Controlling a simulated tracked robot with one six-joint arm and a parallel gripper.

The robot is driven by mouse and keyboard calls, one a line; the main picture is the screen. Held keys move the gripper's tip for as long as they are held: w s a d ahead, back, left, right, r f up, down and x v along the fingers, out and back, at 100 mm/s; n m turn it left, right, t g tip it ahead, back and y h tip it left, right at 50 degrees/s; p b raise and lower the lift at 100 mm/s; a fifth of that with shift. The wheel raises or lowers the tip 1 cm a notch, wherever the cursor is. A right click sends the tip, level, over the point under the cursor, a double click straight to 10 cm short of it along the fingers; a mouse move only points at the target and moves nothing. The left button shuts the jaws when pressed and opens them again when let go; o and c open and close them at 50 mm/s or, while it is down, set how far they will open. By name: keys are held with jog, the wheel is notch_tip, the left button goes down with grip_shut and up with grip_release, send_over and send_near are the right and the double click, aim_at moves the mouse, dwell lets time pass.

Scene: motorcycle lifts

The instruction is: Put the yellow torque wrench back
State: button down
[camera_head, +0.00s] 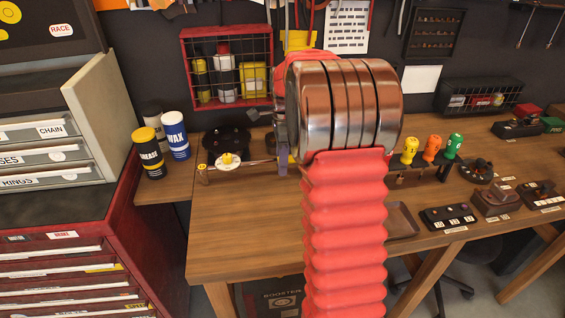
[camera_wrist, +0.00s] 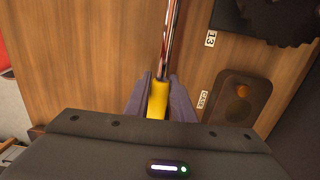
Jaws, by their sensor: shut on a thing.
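The yellow torque wrench shows in the wrist view with its yellow grip (camera_wrist: 157,100) between my gripper's two purple fingers (camera_wrist: 158,95). Its shiny metal shaft runs away from the fingers toward the top of the picture. In the head view my gripper (camera_head: 284,160) is over the left part of the wooden bench, partly hidden by my arm. The wrench's thin shaft (camera_head: 258,162) points left from it, roughly level. I cannot tell whether the shaft touches the bench. My gripper is shut on the yellow grip.
A rack with yellow, orange and green handles (camera_head: 432,148) stands right of my arm. A dark round part (camera_head: 228,142) and a white disc with a yellow knob (camera_head: 228,160) are near the shaft. A red wire basket (camera_head: 228,68) hangs behind.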

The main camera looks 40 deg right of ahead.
jog(key=shift+f, duration=0.5)
dwell(0.5)
jog(key=c, duration=1.4)
grip_release()
jog(key=shift+c, duration=0.2)
notch_tip(320, 180, up, 14)
jog(key=shift+s+d+f, duration=0.15)
jog(key=shift+d, duration=0.1)
